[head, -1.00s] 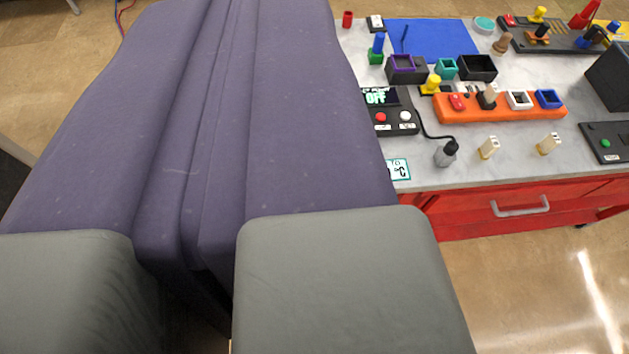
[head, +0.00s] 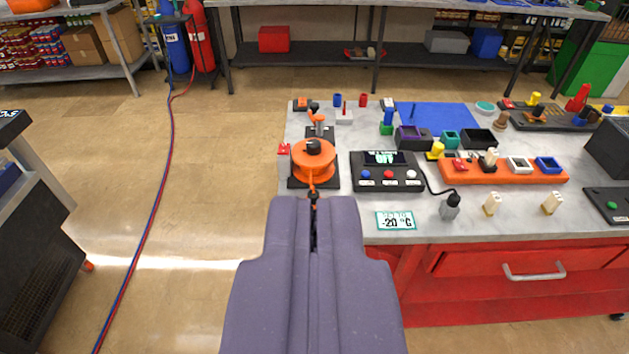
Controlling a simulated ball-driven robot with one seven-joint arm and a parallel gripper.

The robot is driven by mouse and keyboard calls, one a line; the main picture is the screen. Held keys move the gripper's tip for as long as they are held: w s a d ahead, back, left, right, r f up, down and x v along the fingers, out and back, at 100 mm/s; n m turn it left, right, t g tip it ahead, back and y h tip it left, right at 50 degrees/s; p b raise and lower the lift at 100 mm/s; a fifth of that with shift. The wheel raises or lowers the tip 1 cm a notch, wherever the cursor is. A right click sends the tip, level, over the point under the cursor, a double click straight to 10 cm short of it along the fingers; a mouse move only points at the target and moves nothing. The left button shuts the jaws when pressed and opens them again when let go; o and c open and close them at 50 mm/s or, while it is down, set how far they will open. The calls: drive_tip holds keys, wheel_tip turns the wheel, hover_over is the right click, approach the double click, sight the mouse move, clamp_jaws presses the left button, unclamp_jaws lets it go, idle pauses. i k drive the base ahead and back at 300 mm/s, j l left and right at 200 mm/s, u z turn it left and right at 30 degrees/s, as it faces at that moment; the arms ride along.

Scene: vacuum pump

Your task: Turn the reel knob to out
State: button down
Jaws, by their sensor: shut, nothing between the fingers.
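An orange reel (head: 313,172) sits on a black base at the left end of the grey bench. A dark knob (head: 313,147) is on top of its round body; I cannot read any marks on it. An orange strip runs from the reel toward me and ends in a small black piece (head: 313,194). My gripper (head: 313,204) is purple, with its two fingers side by side and shut, nothing held. Its tips are in front of the reel in the picture, by the black piece; I cannot tell whether they touch. The knob is in clear view.
A black panel (head: 424,183) with a lit display and several buttons stands right of the reel. A card (head: 396,220) reading -20 °C is at the front edge. An orange block (head: 503,175) lies further right.

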sight(313, 145)
drive_tip(key=i, duration=1.95)
